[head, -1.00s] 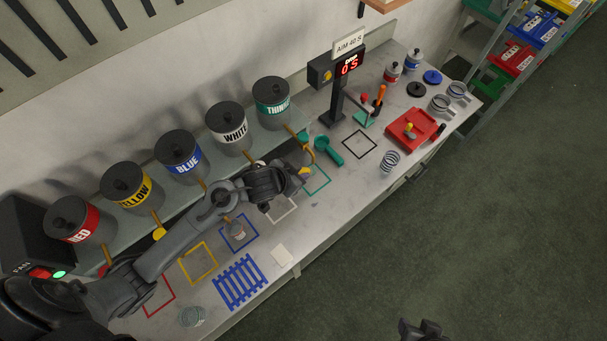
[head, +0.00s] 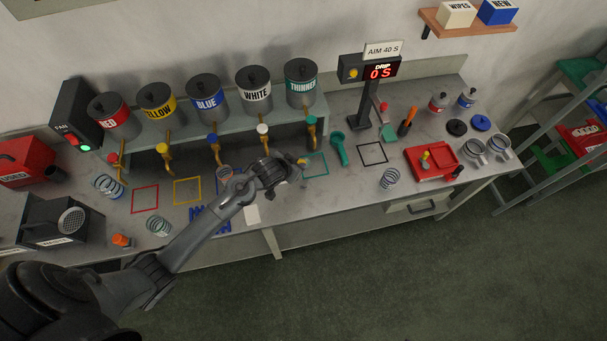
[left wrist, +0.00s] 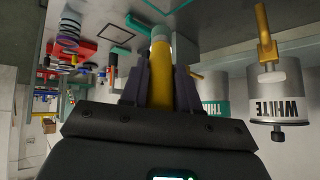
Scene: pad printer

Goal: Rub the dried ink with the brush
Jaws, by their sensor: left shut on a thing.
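My left gripper (head: 290,164) is above the bench near the thinner pot's teal square outline. In the left wrist view, its two dark fingers (left wrist: 160,82) are shut on a yellow rod with a grey-green end, which looks like the brush (left wrist: 161,55). Only a small yellow bit of it (head: 303,161) shows in the head view. I cannot tell whether its end touches the bench. I cannot make out a dried ink patch for certain; my gripper and arm hide part of the bench. My right gripper is not in view.
Paint pots with taps line the back shelf, among them the white pot (head: 254,92) and thinner pot (head: 301,84). A teal scoop-like tool (head: 339,149) lies right of my gripper. The drip display (head: 381,72) reads 0 S. A red tray (head: 416,165) stands farther right.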

